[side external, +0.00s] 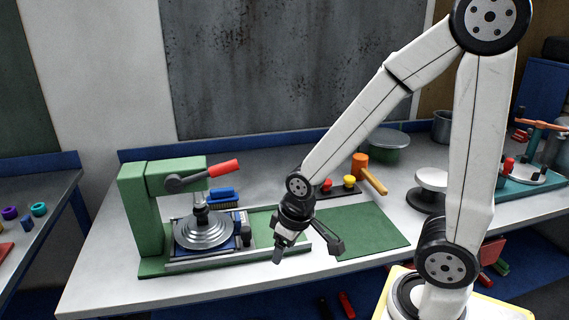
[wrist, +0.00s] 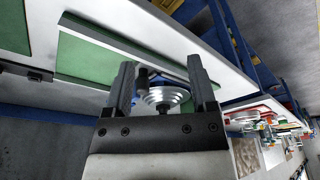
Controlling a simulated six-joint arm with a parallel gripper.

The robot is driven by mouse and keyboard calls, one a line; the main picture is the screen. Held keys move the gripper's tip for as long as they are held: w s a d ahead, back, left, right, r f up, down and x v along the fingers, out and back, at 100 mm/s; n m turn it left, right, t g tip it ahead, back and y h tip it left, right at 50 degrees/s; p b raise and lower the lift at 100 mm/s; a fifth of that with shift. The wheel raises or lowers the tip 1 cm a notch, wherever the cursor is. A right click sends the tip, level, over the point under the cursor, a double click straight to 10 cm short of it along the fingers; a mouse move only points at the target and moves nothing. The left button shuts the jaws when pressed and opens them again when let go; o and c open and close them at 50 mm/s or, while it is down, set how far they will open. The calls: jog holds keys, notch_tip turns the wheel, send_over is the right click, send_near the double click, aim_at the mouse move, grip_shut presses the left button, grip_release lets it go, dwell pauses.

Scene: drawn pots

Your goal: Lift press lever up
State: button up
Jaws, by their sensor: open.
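The green press (side external: 146,210) stands at the left of the bench in the side view. Its lever (side external: 187,182) has a dark arm and a red handle (side external: 224,168), pointing right and slightly upward. A dark press head (side external: 201,216) sits above a round stepped metal plate (side external: 204,236). My gripper (side external: 308,251) is open and empty, right of the press and lower than the lever, with fingers pointing down. In the wrist view my gripper (wrist: 162,66) has its fingers apart, with a round metal piece (wrist: 166,97) seen between them. I cannot make out the lever there.
A blue brush (side external: 221,194) lies behind the plate. A green mat (side external: 362,232) is on the bench near my gripper. Behind are a dark tray with red and yellow knobs (side external: 338,187), an orange mallet (side external: 366,170) and a green pot (side external: 388,146). A white round stand (side external: 430,182) is farther right.

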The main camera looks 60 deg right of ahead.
jog(key=shift+f, duration=0.1)
jog(key=shift+c, duration=0.2)
jog(key=shift+s+d, duration=0.1)
jog(key=c, duration=0.7)
jog(key=shift+d+f+m, duration=0.1)
jog(key=shift+f+m, duration=0.05)
jog(key=shift+m, duration=0.35)
grip_shut()
jog(key=w+d+r+m+t+y, duration=0.2)
jog(key=w+d+m+t+y, duration=0.2)
jog(key=m, duration=0.7)
jog(key=w+d+r+m+t+y, duration=0.3)
jog(key=w+d+m+t+y, duration=0.2)
jog(key=d+m+y, duration=0.4)
jog(key=w+d+m, duration=0.1)
jog(key=m, duration=0.2)
jog(key=shift+d+r+t+y, duration=0.15)
jog(key=shift+r+t+y, duration=0.05)
jog(key=shift+t+y, duration=0.1)
